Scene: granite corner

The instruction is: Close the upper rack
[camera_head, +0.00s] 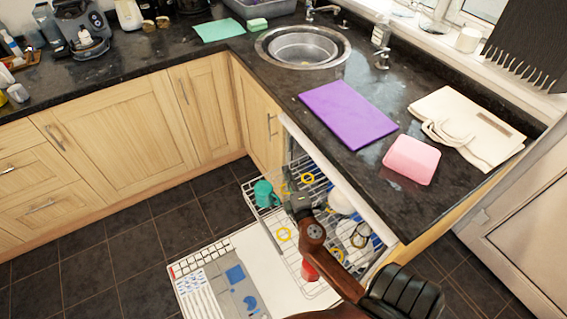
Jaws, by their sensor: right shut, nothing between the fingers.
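The upper rack (268,222) is a wire basket pulled out of the dishwasher under the right-hand counter. It holds a teal mug (264,193), a white rounded dish (341,200) and several yellow rings. The dishwasher door (262,262) is folded down below it. My right gripper (291,190) is shut and empty, over the rack's middle near the teal mug. I cannot tell whether it touches the wires. My right arm hides part of the rack and door. My left gripper is out of view.
A purple board (347,114), a pink box (411,159) and a cream cloth bag (470,128) lie on the dark counter above the dishwasher. A round sink (303,46) is behind. The tiled floor (120,262) left of the door is clear.

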